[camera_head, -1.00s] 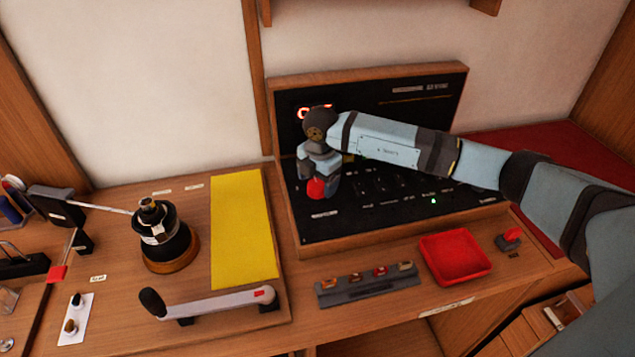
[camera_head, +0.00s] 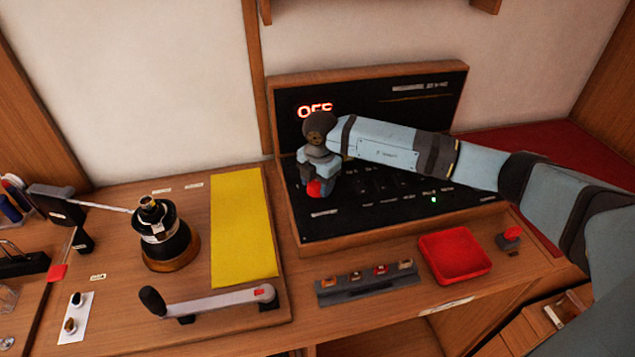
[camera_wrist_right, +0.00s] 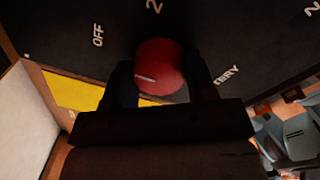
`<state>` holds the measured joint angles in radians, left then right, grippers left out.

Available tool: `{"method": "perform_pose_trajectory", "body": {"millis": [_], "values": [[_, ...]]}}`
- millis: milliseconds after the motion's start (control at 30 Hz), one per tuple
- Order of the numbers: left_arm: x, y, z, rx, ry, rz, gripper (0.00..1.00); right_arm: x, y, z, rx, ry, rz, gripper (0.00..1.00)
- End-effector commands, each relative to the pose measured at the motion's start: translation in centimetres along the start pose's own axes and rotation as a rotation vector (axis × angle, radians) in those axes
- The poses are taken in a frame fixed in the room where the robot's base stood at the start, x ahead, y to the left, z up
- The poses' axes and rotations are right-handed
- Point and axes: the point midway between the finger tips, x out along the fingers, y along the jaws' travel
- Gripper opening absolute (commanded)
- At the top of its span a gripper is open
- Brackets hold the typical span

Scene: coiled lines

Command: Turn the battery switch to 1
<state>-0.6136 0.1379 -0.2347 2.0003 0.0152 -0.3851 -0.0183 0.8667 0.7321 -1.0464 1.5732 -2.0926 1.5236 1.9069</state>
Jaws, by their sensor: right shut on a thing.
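The battery switch is a round red knob (camera_head: 314,188) on the left of the black sloped panel; it also shows in the right wrist view (camera_wrist_right: 165,62). A white pointer mark on the knob faces left in that view. The printed OFF (camera_wrist_right: 97,35) lies up and left of the knob, and a 2 is above it. The 1 label is not seen. My right gripper (camera_wrist_right: 160,82) is shut on the knob, one dark finger on each side. In the head view my right gripper (camera_head: 322,182) comes down over the knob and partly hides it. My left gripper is not in view.
The upright display (camera_head: 425,112) behind shows red OFF lettering, partly covered by my wrist. A red tray (camera_head: 455,272) and a grey strip with several small coloured parts (camera_head: 367,294) lie in front. A yellow sheet (camera_head: 241,235) and a black winch drum (camera_head: 165,245) stand left.

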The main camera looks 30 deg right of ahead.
Motion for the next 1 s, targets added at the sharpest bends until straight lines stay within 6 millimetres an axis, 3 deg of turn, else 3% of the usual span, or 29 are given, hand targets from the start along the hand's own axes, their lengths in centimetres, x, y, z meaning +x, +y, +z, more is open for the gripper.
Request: {"method": "perform_pose_trajectory", "body": {"millis": [267,1000], "values": [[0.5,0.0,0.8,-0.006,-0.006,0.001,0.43,0.1,0.1,0.0,-0.153,0.009,0.002,0.28],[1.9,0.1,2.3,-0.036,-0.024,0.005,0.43,0.0,0.1,0.1,-0.812,0.047,0.003,0.28]]}}
